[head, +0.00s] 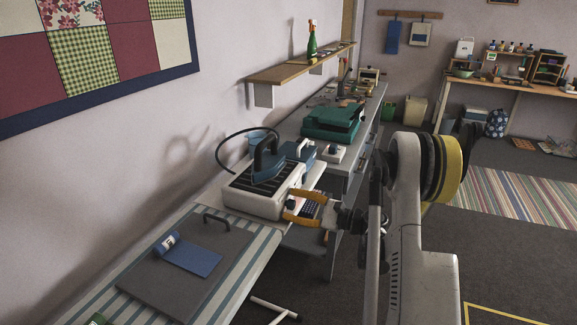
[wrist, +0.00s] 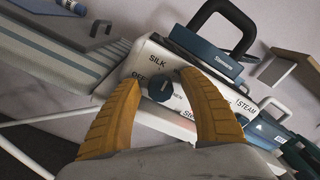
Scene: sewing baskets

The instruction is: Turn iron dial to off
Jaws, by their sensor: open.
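The steam iron (head: 267,162) is dark blue with a black handle and rests on a white station with a ribbed top (head: 255,203). In the wrist view the iron (wrist: 207,50) sits above the white front panel. A dark blue round dial (wrist: 160,91) is on that panel, with SILK, OFF and STEAM printed around it; other lettering is partly covered. I cannot tell where the dial points. My gripper (head: 288,207) has yellow fingers and is at the station's front. In the wrist view my gripper (wrist: 155,60) is open, with the dial between its fingers; contact is unclear.
A striped ironing board (head: 105,285) with a grey pad (head: 150,285) and blue cloth (head: 192,261) lies at the near left. A wall shelf (head: 285,73) hangs above.

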